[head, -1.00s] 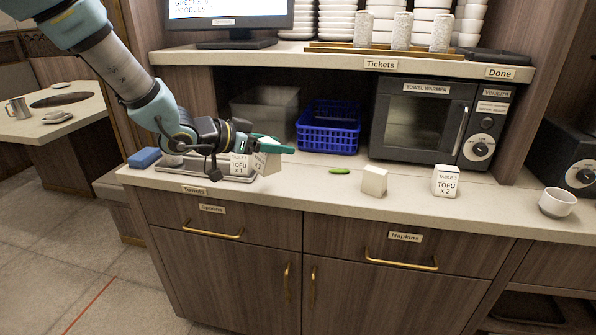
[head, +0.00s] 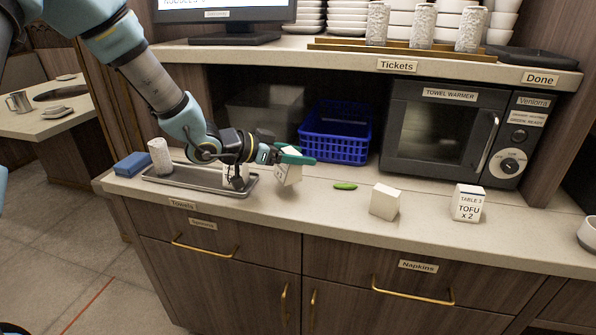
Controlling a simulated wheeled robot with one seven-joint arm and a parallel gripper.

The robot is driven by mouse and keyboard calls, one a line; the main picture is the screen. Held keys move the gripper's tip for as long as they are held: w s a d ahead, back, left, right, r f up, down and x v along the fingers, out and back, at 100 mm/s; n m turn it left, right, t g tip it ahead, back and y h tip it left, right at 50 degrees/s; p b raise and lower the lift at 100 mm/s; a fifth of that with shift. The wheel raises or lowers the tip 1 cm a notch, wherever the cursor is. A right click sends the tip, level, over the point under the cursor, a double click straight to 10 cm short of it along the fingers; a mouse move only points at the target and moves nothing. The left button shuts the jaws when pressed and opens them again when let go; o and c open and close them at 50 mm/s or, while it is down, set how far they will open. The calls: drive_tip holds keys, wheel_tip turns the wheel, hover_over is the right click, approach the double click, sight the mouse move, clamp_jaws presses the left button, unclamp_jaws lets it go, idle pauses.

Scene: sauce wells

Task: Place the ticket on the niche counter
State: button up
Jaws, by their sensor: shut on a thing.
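My gripper (head: 298,157), with green fingers, is shut on a white folded ticket (head: 289,173). The ticket is tilted, just above or at the niche counter (head: 330,215); I cannot tell whether it touches. Its print is mostly hidden or too small to read. Another white ticket (head: 460,203), reading "Table 3, Tofu x 2", stands upright on the counter at the right. A blank-sided white block or folded card (head: 384,201) stands left of it. Another white piece (head: 231,182) shows behind my wrist, partly hidden.
A metal tray (head: 205,186) with a rolled white towel (head: 160,157) and a blue sponge (head: 132,164) are at the left. A blue basket (head: 335,133) and towel warmer (head: 437,125) stand behind. A green item (head: 345,186) lies on the counter. The shelf edge (head: 340,58) overhangs.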

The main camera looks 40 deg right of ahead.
drive_tip(key=shift+f, duration=2.15)
drive_tip(key=o, duration=1.4)
drive_tip(key=shift+f, duration=0.1)
drive_tip(key=shift+a+r+p, duration=0.1)
drive_tip(key=shift+r+p, duration=0.1)
drive_tip(key=shift+p, duration=0.1)
drive_tip(key=b+v, duration=0.1)
drive_tip(key=v, duration=1)
drive_tip(key=shift+w+a+r+b, duration=0.1)
drive_tip(key=shift+a+b, duration=0.2)
drive_tip(key=shift+a, duration=0.1)
